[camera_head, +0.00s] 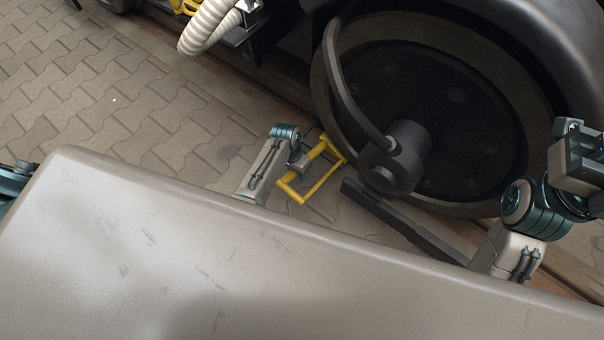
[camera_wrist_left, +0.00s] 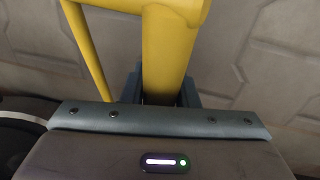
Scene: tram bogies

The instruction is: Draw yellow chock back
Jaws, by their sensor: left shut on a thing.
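The yellow chock (camera_head: 293,194), with a tubular frame, lies low on the paving beside the large dark wheel (camera_head: 440,125). Its far end is close to the wheel's lower left rim; I cannot tell whether they touch. My left gripper (camera_head: 301,164) is shut on the chock's thick yellow bar. In the left wrist view the bar (camera_wrist_left: 167,50) runs down between the blue-grey fingers (camera_wrist_left: 160,92), with a thinner yellow rod (camera_wrist_left: 88,50) to its left. My right gripper (camera_head: 580,160) is at the right edge, in front of the wheel; its fingertips do not show clearly.
A dark hub with a curved arm (camera_head: 395,160) juts from the wheel, and a dark bar (camera_head: 410,225) lies below it. A ribbed white hose (camera_head: 208,27) hangs at the top. Open paving (camera_head: 110,100) spreads to the left of the chock.

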